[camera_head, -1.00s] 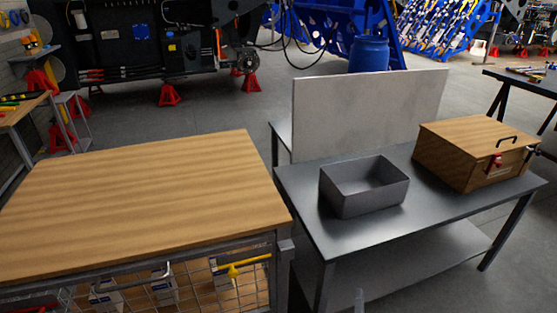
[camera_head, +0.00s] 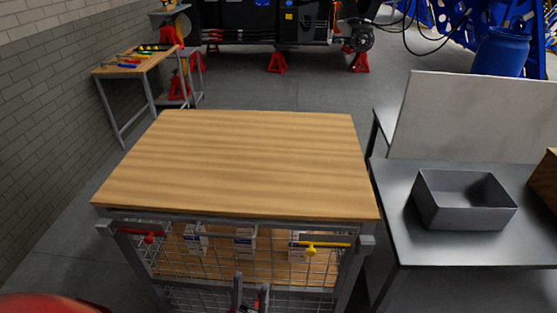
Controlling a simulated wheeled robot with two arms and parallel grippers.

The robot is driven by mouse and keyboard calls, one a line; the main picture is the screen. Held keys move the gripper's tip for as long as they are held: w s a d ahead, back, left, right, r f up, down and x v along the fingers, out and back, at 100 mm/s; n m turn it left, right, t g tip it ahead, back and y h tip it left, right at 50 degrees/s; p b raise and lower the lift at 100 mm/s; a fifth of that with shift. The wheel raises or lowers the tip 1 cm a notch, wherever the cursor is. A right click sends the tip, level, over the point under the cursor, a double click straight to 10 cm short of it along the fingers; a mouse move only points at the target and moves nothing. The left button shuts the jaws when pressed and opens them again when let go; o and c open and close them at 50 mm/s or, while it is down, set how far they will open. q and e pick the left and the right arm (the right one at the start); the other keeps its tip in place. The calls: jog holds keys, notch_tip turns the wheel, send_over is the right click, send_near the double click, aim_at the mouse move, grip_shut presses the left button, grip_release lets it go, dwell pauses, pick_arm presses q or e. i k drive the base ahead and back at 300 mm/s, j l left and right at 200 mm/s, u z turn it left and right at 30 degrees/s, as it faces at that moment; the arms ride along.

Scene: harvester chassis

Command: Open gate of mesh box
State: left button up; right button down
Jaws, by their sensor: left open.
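The mesh box (camera_head: 232,216) stands in front of me, with a wooden top (camera_head: 240,160) and a grey metal frame. Its front gate (camera_head: 210,265) is wire mesh and looks closed. A red latch handle (camera_head: 150,237) is at the gate's upper left and a yellow one (camera_head: 325,245) at its upper right. White cartons (camera_head: 245,238) show behind the mesh. My left gripper (camera_head: 251,285) is at the bottom centre, in front of the gate's lower part and below both handles. Its two fingers are apart with nothing between them. My right gripper is out of view.
A metal table (camera_head: 400,200) with a grey bin (camera_head: 465,215) stands close on the right. A wooden box (camera_head: 546,180) is cut off at the right edge. A small tool table (camera_head: 135,62) stands back left near the brick wall (camera_head: 50,120). Floor is open behind the mesh box.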

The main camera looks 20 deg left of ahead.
aim_at(117, 215)
jog(key=u, duration=0.95)
jog(key=k+j+u, duration=0.2)
jog(key=k+l, duration=0.05)
jog(key=l, duration=0.05)
